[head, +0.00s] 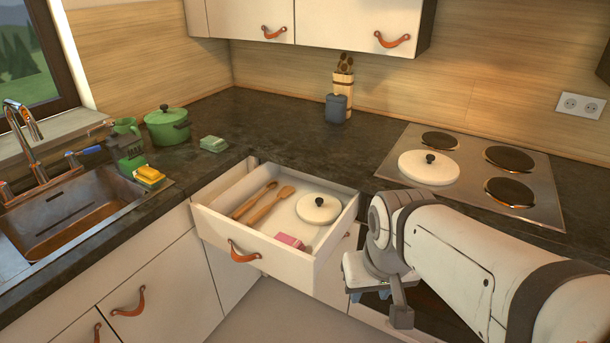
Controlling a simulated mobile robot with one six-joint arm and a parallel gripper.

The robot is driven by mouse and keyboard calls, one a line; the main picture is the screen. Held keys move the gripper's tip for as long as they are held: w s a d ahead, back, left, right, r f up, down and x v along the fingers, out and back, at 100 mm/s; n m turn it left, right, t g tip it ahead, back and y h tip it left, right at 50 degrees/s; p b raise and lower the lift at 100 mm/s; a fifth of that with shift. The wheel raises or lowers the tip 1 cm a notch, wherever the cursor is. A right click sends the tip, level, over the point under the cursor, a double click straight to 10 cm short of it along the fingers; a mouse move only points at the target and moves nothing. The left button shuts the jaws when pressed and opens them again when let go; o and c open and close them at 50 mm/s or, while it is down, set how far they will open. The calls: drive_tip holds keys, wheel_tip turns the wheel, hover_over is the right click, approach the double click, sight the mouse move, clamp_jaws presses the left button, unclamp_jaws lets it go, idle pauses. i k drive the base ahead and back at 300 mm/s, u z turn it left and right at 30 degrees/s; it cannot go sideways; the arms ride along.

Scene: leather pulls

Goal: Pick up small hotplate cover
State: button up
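The small hotplate cover (319,208) is a white round disc with a black knob. It lies in the right part of an open white drawer (220,226), knob up. A larger white cover (428,167) with a black knob sits on the front left plate of the hob. My gripper (388,300) is at the lower right, outside the drawer and to the right of it, apart from the small cover. Its fingers are largely hidden, so I cannot tell whether they are open or shut.
Two wooden spoons (266,204) and a pink item (289,241) share the drawer. The hob (540,188) is set in the dark counter at the right. A green pot (168,126) and the sink (70,220) are at the left. The counter behind the drawer is mostly clear.

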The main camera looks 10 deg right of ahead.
sight(315, 208)
drive_tip(key=u, duration=0.05)
drive_tip(key=i, duration=0.9)
drive_tip(key=z, duration=0.05)
